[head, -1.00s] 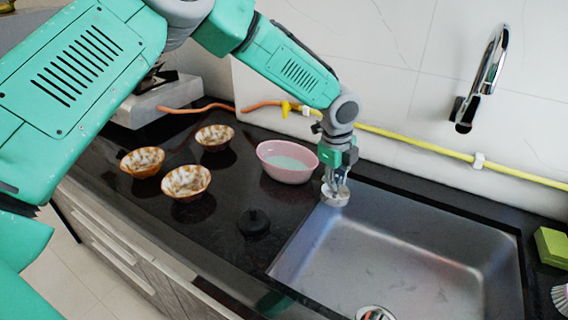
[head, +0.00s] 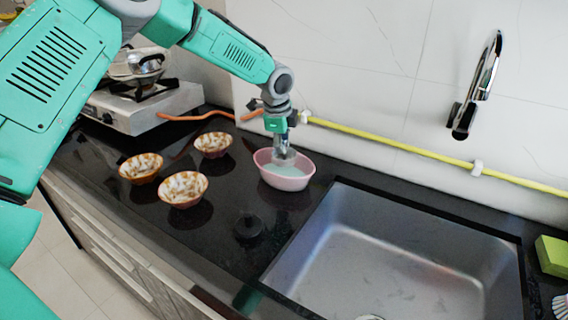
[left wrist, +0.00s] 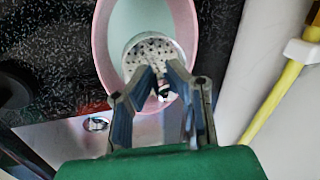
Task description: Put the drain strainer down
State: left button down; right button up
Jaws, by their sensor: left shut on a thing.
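My left gripper (head: 281,150) is over the pink oval bowl (head: 287,183) on the black counter, pointing down. It is shut on the drain strainer (left wrist: 155,50), a round metal basket with small holes. In the left wrist view the strainer lies between the fingertips (left wrist: 160,85), over the inside of the pink bowl (left wrist: 186,28). In the head view the strainer (head: 282,160) is small and partly hidden by the gripper and the bowl rim. I cannot tell whether it touches the bowl's bottom. My right gripper is not in view.
Several patterned bowls (head: 183,188) stand left of the pink bowl. A black knob-like piece (head: 250,226) lies near the sink (head: 405,255). A gas stove (head: 140,100) is at the back left. A faucet (head: 480,85) and a yellow pipe (head: 400,147) are on the wall.

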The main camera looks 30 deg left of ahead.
aim_at(283, 158)
pick_arm(q)
jog(key=shift+a+f, duration=0.15)
jog(key=shift+f, duration=0.4)
jog(key=shift+a+f, duration=0.15)
jog(key=shift+f, duration=0.35)
notch_tip(283, 158, down, 2)
jog(key=shift+s+f, duration=0.1)
jog(key=shift+f, duration=0.35)
jog(key=shift+d, duration=0.2)
jog(key=c, duration=1.5)
grip_release()
jog(key=shift+c, duration=0.2)
jog(key=shift+a+f, duration=0.1)
